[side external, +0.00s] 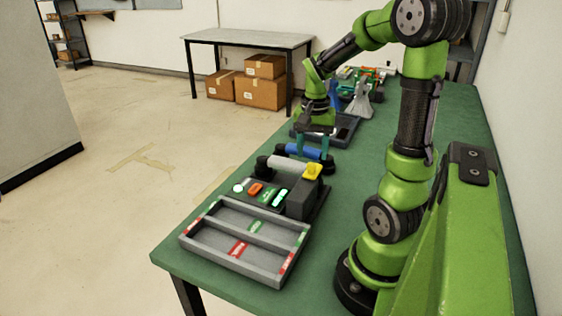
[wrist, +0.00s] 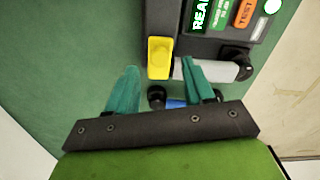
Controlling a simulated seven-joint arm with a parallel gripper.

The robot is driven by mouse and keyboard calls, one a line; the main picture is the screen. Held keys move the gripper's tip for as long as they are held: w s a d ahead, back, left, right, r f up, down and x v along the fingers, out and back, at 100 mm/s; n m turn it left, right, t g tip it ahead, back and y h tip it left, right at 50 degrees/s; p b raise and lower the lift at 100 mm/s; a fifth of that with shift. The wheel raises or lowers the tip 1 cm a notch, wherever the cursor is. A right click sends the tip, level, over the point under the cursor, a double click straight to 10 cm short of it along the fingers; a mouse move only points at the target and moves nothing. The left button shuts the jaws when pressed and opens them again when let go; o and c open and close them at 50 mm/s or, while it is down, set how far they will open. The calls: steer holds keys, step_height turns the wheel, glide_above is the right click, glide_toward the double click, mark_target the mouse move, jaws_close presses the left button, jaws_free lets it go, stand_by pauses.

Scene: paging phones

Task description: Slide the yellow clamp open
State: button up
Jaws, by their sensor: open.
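The yellow clamp (side external: 312,172) sits on top of the dark block at the right end of the test station (side external: 300,200). In the wrist view the yellow clamp (wrist: 159,60) is at top centre, beside the grey handset (wrist: 215,70). My gripper (side external: 312,156) is open, its teal fingers pointing down near the blue handset (side external: 302,151), behind the clamp in the side view. In the wrist view my gripper (wrist: 158,65) has its fingers spread left and right, with the clamp showing between and beyond the tips. Nothing is visibly held. Contact with the blue handset (wrist: 176,103) cannot be told.
A grey divided tray (side external: 190,237) with red and green labels stands at the table's near end. A dark tray (side external: 345,139) and a grey funnel-like object (side external: 359,103) stand farther back. The green table (side external: 345,205) is clear between the station and my base.

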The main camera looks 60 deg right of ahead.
mark_target(311, 164)
steer(key=shift+f, duration=1.55)
jaws_close()
